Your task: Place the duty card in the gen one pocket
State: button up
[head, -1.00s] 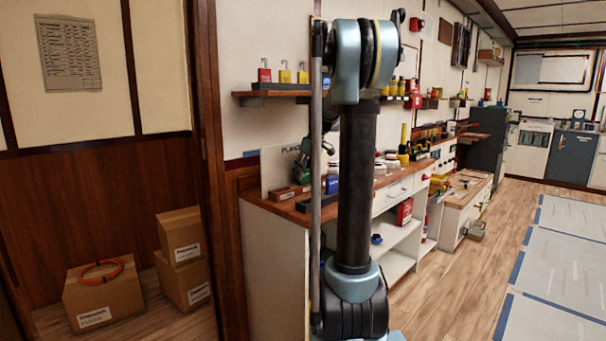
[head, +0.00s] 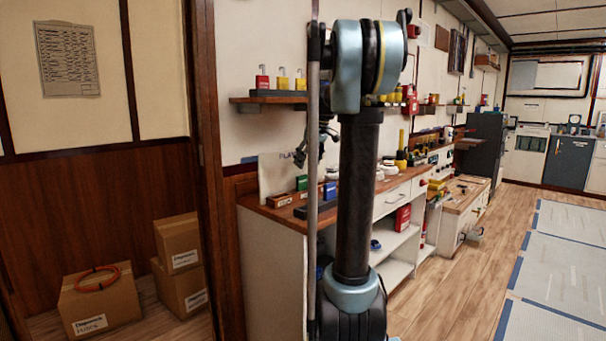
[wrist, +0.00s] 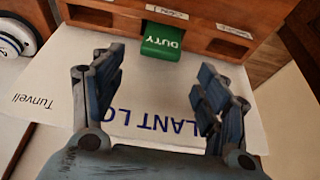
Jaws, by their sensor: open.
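The green duty card (wrist: 162,41) shows its white word DUTY in the wrist view. It sits at the middle pocket of a wooden pocket rack (wrist: 200,38), below a small white label too blurred to read. Dark empty slots show on both sides of it. My gripper (wrist: 161,60) is open and empty, its fingers apart from the card, which lies beyond the fingertips. In the head view the card (head: 302,183) stands up from the rack (head: 280,201) on the counter. My gripper there (head: 326,132) is above the counter, partly hidden by my arm.
A white sign (wrist: 150,105) with blue letters lies behind the rack in the wrist view. A blue block (head: 329,190) stands right of the rack. A wall shelf (head: 268,100) with padlocks hangs above. The counter front (head: 270,255) is clear.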

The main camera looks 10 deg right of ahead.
jog(key=shift+v, duration=1.95)
jog(key=s+a+f+m, duration=0.1)
jog(key=s+f, duration=0.3)
jog(key=s, duration=0.4)
jog(key=s+a+f+m+h, duration=0.1)
jog(key=s+f, duration=0.3)
jog(key=s, duration=0.3)
jog(key=s+a+f+m+g, duration=0.1)
jog(key=s+f, duration=0.3)
jog(key=s, duration=0.4)
jog(key=shift+s+a+f+m+h, duration=0.2)
jog(key=shift+s+f+m+h, duration=0.1)
jog(key=s+f+m+h, duration=0.1)
jog(key=s+f+m, duration=0.2)
jog(key=s+f, duration=1.4)
jog(key=shift+g, duration=0.3)
jog(key=shift+w+d, duration=0.1)
jog(key=shift+d, duration=0.05)
